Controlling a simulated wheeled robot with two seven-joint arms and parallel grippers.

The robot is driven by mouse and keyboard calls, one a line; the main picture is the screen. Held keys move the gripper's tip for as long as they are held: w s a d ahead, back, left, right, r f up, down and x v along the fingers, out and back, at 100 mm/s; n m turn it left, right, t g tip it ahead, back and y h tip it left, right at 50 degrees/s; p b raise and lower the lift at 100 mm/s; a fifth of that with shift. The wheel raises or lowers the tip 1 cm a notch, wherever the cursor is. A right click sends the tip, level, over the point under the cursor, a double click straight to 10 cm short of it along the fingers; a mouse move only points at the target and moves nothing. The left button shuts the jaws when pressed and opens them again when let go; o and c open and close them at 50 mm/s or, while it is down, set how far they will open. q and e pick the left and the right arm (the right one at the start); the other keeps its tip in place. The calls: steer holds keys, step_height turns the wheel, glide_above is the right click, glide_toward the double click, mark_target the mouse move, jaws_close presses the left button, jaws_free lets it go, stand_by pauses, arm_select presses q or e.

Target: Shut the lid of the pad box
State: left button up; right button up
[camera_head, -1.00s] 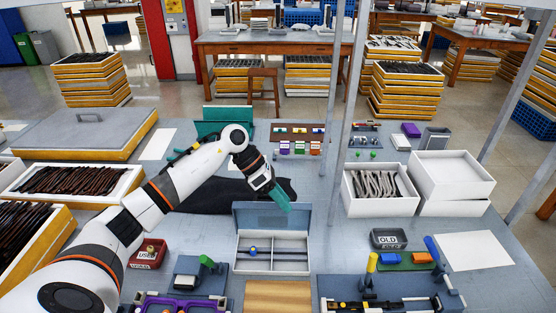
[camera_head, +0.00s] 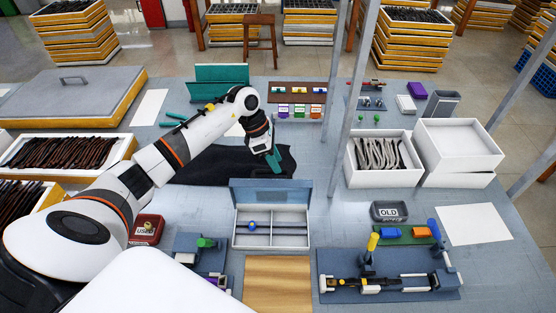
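The pad box (camera_head: 288,242) is a white, shallow, divided tray near the middle of the table. Its grey-blue lid (camera_head: 272,195) stands open, upright along the box's far edge. A small blue object and a thin rod show inside the box. My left gripper (camera_head: 275,163), with teal fingers, points down just beyond the lid, over the dark cloth. The fingers appear apart from the lid and hold nothing that I can see. Their gap is too small to judge. My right gripper is not in view.
A wooden board (camera_head: 277,284) lies in front of the box. A blue fixture (camera_head: 390,290) is at front right, and a red bin (camera_head: 147,229) is to the left. A grey metal post (camera_head: 345,110) rises behind the box's right side.

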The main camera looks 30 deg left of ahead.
arm_select(q)
steer(key=shift+x, duration=1.2)
jaws_close()
